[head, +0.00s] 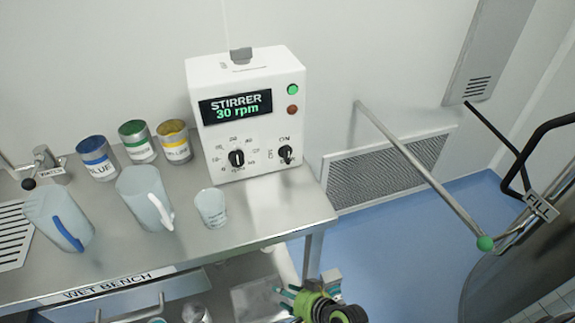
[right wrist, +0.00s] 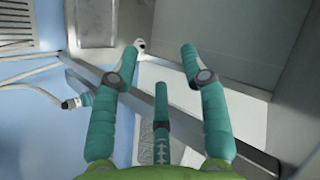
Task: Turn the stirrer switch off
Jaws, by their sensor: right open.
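The stirrer unit (head: 245,150) is a white box standing at the right end of the steel wet bench. Its display (head: 236,106) reads "STIRRER 30 rpm" in lit letters. The stirrer switch (head: 285,153) is a small black rotary knob at the lower right of the front panel, under the word ON; its exact angle is too small to tell. A larger speed knob (head: 236,158) sits left of it. My right gripper (head: 289,296) is below the bench's front edge, well apart from the switch. In the right wrist view its teal fingers (right wrist: 160,62) are spread and empty.
A clear beaker (head: 211,208) and two jugs (head: 140,198) (head: 52,220) stand left of the unit, with blue, green and yellow tins (head: 140,142) behind. The green lamp (head: 292,89) looks lit, the red lamp (head: 292,109) dark. A green-tipped rod (head: 425,180) crosses the right side.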

